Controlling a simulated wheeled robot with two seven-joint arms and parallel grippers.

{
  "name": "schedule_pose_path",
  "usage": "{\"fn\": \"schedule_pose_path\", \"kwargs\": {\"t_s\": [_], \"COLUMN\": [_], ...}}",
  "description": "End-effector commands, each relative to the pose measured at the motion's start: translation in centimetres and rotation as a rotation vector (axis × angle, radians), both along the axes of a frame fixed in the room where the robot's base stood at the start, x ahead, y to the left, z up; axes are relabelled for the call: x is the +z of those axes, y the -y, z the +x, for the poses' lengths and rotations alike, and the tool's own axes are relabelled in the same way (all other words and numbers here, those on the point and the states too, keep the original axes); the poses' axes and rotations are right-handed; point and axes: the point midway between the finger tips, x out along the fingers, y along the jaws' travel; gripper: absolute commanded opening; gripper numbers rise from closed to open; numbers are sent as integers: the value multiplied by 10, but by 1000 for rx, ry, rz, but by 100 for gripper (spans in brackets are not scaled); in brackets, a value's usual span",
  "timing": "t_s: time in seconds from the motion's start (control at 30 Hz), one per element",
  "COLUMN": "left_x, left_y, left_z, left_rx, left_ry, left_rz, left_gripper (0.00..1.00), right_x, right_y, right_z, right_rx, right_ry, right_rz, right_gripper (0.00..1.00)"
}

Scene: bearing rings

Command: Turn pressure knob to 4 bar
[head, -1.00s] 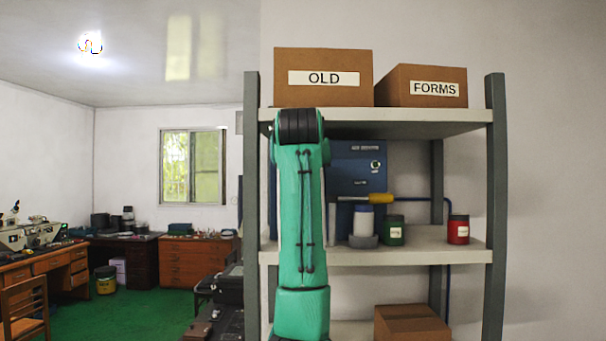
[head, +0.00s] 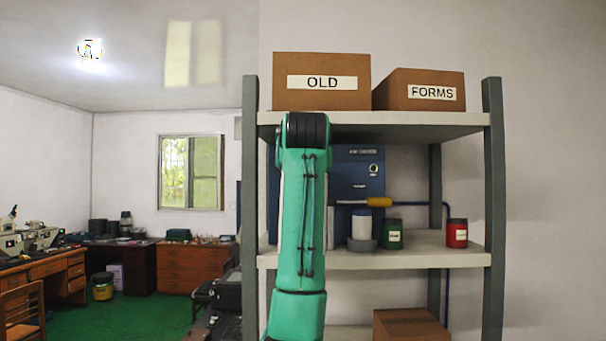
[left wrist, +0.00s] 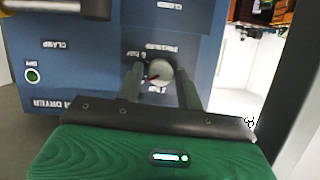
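The pressure knob (left wrist: 160,73) is a round pale knob with a red pointer mark, on the blue dryer panel (left wrist: 85,70). The panel shows inverted in the left wrist view. In the head view my green left arm rises in front of the shelf and hides the gripper and knob. The blue dryer (head: 358,172) shows partly behind the arm. My right gripper is not in view.
The dryer stands on a shelf board (head: 400,257) between grey posts. Boxes sit above and below.

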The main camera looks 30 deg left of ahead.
Motion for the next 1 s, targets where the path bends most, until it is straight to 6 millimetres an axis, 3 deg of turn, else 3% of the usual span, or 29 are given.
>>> {"fn": "schedule_pose_path", "kwargs": {"t_s": [0.47, 1.0], "left_x": [1, 36], "left_y": [5, 63], "left_z": [-7, -91], "left_rx": [-1, 0], "left_ry": [3, 4], "left_rz": [1, 0], "left_gripper": [50, 50], "right_x": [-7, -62], "right_y": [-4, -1], "right_z": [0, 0], "right_rx": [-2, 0], "right_ry": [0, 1], "right_rz": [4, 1], "right_gripper": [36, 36]}}
